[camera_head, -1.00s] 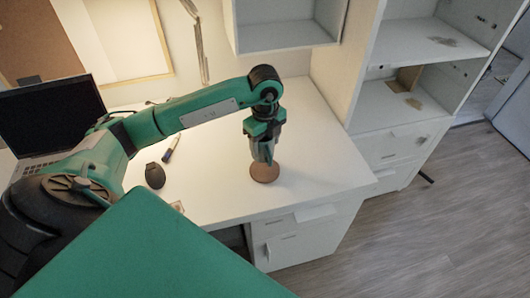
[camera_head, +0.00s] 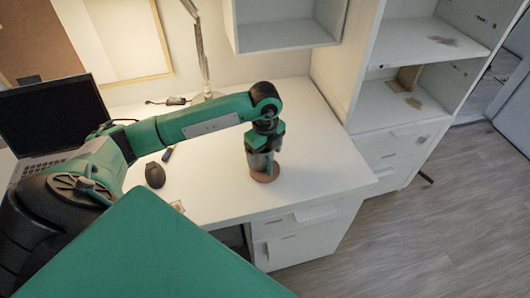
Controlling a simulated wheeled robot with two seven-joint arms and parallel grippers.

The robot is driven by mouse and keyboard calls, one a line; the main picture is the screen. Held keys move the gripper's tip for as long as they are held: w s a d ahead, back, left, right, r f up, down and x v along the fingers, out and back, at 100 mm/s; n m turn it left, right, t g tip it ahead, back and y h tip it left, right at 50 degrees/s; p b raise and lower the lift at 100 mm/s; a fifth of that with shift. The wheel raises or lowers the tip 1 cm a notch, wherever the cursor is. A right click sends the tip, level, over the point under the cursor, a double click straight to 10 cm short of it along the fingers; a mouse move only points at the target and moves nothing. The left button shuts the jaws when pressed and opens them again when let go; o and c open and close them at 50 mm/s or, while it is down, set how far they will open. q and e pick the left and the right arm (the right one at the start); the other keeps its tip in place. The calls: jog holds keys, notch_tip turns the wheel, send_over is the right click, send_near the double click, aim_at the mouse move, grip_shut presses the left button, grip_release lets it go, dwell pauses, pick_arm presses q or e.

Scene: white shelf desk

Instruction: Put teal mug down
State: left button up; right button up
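My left arm reaches in from the left across the white desk (camera_head: 325,150). My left gripper (camera_head: 263,168) points straight down over a round brown coaster (camera_head: 266,175). Its fingertips are at or just above the coaster. A dark grey-teal shape shows between and around the fingers, but I cannot tell mug from fingers there. No teal mug stands out clearly elsewhere on the desk. The finger gap is too small and dark to read. My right gripper is not in view.
A black mouse (camera_head: 155,175), a dark marker (camera_head: 168,153) and an open laptop (camera_head: 50,118) are on the desk's left side. A lamp (camera_head: 204,60) stands behind my arm. Shelves (camera_head: 400,100) rise at right. The desk right of the coaster is clear.

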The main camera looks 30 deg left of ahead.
pick_arm(q)
jog(key=shift+r, duration=0.2)
notch_tip(320, 180, up, 3)
jog(key=shift+r, duration=0.1)
notch_tip(320, 180, up, 9)
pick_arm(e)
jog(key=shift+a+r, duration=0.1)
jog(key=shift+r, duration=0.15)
pick_arm(q)
jog(key=shift+f, duration=0.2)
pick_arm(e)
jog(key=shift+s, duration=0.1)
